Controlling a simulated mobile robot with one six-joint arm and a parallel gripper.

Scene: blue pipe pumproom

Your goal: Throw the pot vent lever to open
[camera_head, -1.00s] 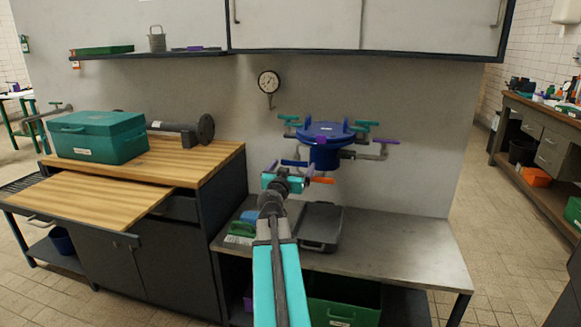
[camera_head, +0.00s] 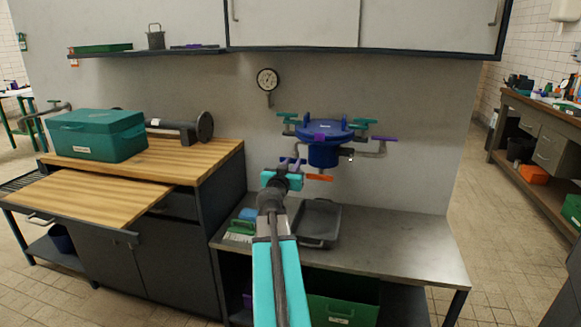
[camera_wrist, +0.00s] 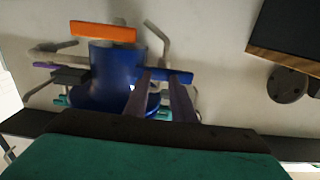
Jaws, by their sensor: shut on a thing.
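The blue pot (camera_head: 324,156) has a lidded top and hangs on pipework in front of the wall, with several coloured levers around it. My gripper (camera_head: 292,162) is at the pot's lower left. In the wrist view, which shows the pot inverted, my two dark fingers (camera_wrist: 161,82) are shut on a blue lever (camera_wrist: 184,77) beside the pot body (camera_wrist: 112,68). The fingers hide part of this lever. An orange lever (camera_head: 320,177) sits below the pot; it also shows in the wrist view (camera_wrist: 103,32). I see no label telling which is the vent lever.
A purple lever (camera_head: 385,138) and teal levers (camera_head: 361,121) are on pipes at the right and top. A pressure gauge (camera_head: 268,80) is on the wall. A grey tray (camera_head: 319,222) lies on the metal bench (camera_head: 400,255). A teal box (camera_head: 98,135) stands on the wooden counter.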

